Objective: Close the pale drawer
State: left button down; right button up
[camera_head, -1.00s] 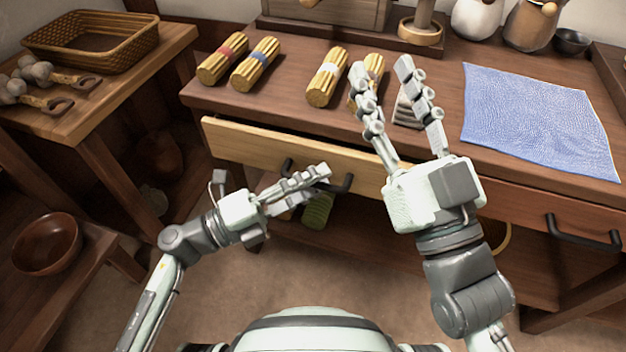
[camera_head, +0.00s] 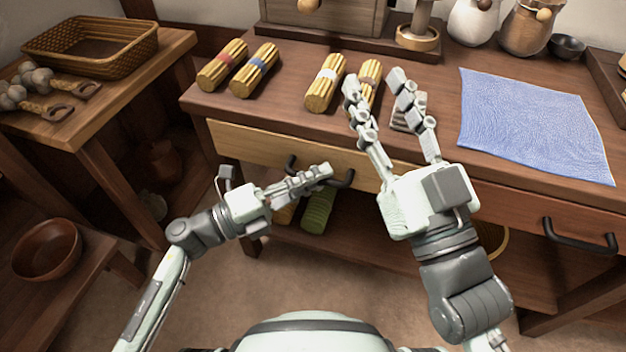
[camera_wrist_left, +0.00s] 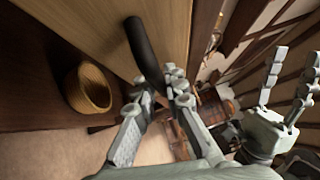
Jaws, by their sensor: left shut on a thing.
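The pale drawer (camera_head: 250,145) is in the front of the dark table, at its left part. Its front sits close under the tabletop edge, with no clear gap showing; I cannot tell whether it is fully flush. Its dark bar handle (camera_head: 291,165) also shows in the left wrist view (camera_wrist_left: 143,45). My left gripper (camera_head: 326,172) is shut on the handle, and its fingers (camera_wrist_left: 163,88) close around the handle's end in the wrist view. My right gripper (camera_head: 373,84) is open above the table, its fingers partly hiding a bundle and a striped block (camera_head: 408,112).
Several tied straw bundles (camera_head: 325,83) lie on the tabletop. A blue cloth (camera_head: 535,125) covers its right part. A second drawer with a dark handle (camera_head: 580,240) is at the right. A side table (camera_head: 110,95) with a basket (camera_head: 92,48) stands left.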

pick_arm(q)
jog(key=c, duration=1.7)
grip_release()
jog(key=shift+w, duration=0.2)
jog(key=shift+o, duration=0.6)
jog(key=v, duration=1.2)
